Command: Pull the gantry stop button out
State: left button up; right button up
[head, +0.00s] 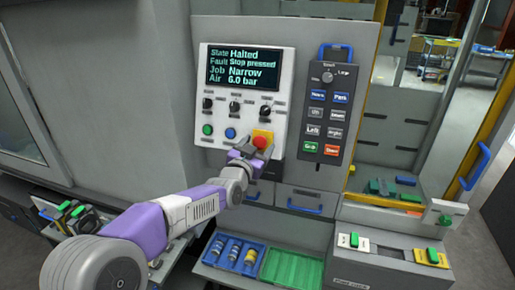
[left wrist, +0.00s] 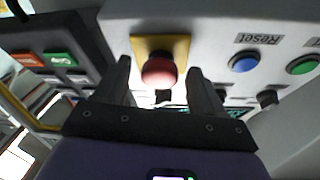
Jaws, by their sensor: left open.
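The red stop button (head: 260,142) sits on a yellow square plate at the lower right of the white control panel (head: 284,70). The panel's screen (head: 243,68) reads State Halted, Fault Stop pressed. My left gripper (head: 250,150) is at the button, just below and left of it in the head view. In the left wrist view the red button (left wrist: 159,70) shows between the two open fingers of the left gripper (left wrist: 162,80), with a gap on each side. The yellow plate (left wrist: 178,47) is behind it. My right gripper is not in view.
A blue button (head: 230,133), a green button (head: 207,129) and several black knobs are left of the stop button. A dark keypad (head: 327,112) hangs to the right. Below are a blue tray (head: 209,258) with cylinders and a green tray (head: 293,269).

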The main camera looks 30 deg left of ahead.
pick_arm(q)
jog(key=shift+w, duration=0.1)
jog(key=shift+c, duration=0.4)
grip_shut()
jog(key=shift+s+r, duration=0.1)
jog(key=shift+s, duration=0.25)
jog(key=shift+o, duration=0.4)
grip_release()
jog(key=shift+s, duration=0.15)
